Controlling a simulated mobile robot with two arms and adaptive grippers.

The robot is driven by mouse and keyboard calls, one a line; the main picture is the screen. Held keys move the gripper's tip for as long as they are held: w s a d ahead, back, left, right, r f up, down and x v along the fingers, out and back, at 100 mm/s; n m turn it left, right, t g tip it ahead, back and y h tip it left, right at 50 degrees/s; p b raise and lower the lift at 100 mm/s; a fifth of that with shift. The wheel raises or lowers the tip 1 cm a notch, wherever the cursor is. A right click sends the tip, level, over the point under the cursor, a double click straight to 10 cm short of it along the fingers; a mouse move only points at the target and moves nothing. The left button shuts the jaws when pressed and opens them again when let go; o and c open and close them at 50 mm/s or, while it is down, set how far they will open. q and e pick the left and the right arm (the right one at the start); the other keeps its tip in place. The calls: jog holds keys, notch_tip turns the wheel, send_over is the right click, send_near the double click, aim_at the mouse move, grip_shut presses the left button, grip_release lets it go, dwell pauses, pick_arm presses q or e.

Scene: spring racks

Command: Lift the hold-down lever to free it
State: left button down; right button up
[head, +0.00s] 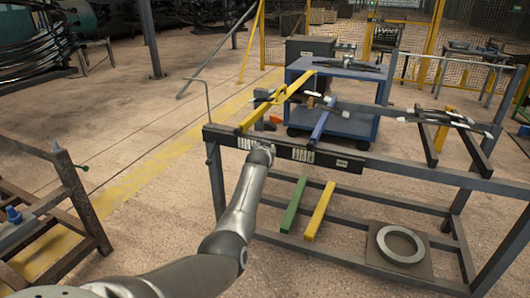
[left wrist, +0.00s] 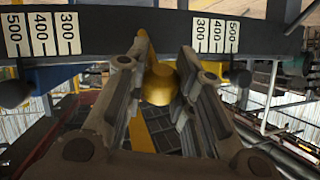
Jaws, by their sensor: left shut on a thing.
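The hold-down lever is most likely the yellow bar (head: 277,102) that slopes up and back from the rack's front beam (head: 350,164) in the head view. In the left wrist view a round yellow knob (left wrist: 160,84) sits between my fingers, with a yellow rod behind it. My left gripper (head: 264,151) is at the front beam; its fingers (left wrist: 160,95) stand on both sides of the knob and are shut on it. In the head view the hand hides the knob. My right gripper is not in view.
Number plates (left wrist: 42,35) mark the front beam. A blue arm (head: 320,123) stands right of the yellow bar. Green (head: 293,205) and yellow bars (head: 319,211) and a metal ring (head: 401,245) are low in the rack.

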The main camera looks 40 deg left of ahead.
pick_arm(q)
jog(key=shift+w+a+r, duration=0.15)
jog(key=shift+r, duration=0.5)
jog(key=c, duration=1.6)
grip_release()
jog(key=o, duration=0.4)
jog(key=shift+f, duration=0.35)
jog(key=shift+s+d, duration=0.4)
jog(key=shift+s, duration=0.2)
jog(key=shift+v, duration=5.4)
